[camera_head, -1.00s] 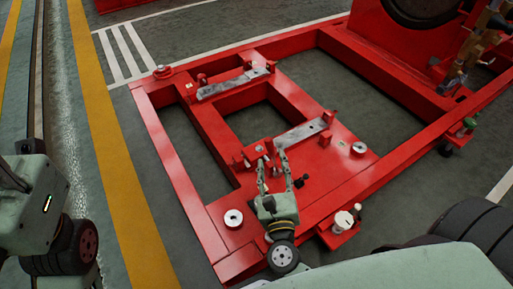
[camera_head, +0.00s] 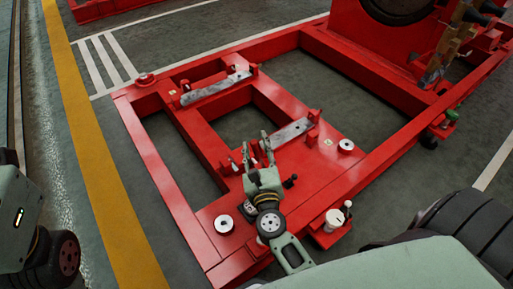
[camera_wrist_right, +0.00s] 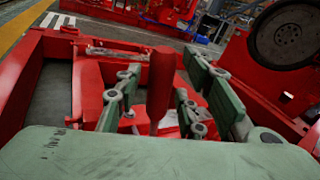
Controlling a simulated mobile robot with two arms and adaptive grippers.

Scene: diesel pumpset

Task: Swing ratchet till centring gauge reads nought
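My right gripper (camera_head: 256,148) is over the red baseplate, its fingers pointing to the back near a grey metal bar (camera_head: 290,131). In the right wrist view my right gripper (camera_wrist_right: 155,95) is open. A red upright lever (camera_wrist_right: 160,85) stands between the fingers, with a gap visible on both sides. I cannot tell for sure whether this lever is the ratchet. A white round-topped gauge-like part (camera_head: 334,218) sits on a red bracket at the front edge; its reading is too small to tell. My left gripper is out of view; only part of that arm shows at the left.
The red frame (camera_head: 165,178) has open bays with grey floor below. Silver discs (camera_head: 223,224) and (camera_head: 346,146) and a small black knob (camera_head: 290,182) stand on its plate. A second grey bar (camera_head: 215,88) lies farther back. Red machinery with a large wheel is at upper right.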

